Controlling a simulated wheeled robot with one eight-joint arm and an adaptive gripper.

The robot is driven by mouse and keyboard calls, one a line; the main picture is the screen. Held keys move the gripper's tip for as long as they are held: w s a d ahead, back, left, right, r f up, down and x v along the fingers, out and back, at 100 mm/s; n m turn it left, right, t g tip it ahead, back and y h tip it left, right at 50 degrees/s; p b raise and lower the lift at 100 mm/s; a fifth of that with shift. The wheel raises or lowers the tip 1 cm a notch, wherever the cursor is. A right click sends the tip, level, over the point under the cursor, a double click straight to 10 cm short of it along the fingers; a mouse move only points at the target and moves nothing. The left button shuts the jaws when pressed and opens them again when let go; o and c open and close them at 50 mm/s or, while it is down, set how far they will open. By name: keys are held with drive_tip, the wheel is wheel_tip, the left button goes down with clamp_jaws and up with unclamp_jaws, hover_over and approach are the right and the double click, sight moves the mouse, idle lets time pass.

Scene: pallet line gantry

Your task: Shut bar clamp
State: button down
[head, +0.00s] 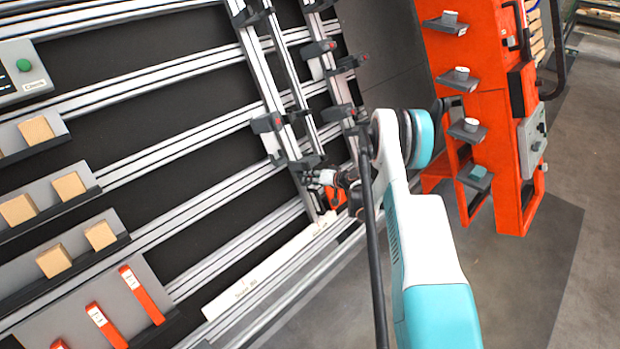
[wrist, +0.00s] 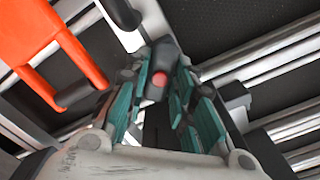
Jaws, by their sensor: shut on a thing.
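In the wrist view, a dark clamp handle (wrist: 164,62) with a red tip sits between the teal-padded fingers of my gripper (wrist: 162,85). The gripper is shut on this handle. In the head view my gripper (head: 334,180) is at the lower end of the upright rails on the gantry. My arm and the fingers hide most of the held clamp there.
An orange part (wrist: 50,45) is close to the left of my gripper in the wrist view. An orange stand (head: 495,120) with small shelves is at the right. Shelves with wooden blocks (head: 70,187) are at the left. Grey floor is open at the lower right.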

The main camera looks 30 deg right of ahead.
drive_tip(key=m, duration=0.4)
drive_tip(key=shift+m, duration=1.8)
drive_tip(key=shift+m, duration=1.5)
drive_tip(key=c, duration=1.5)
unclamp_jaws()
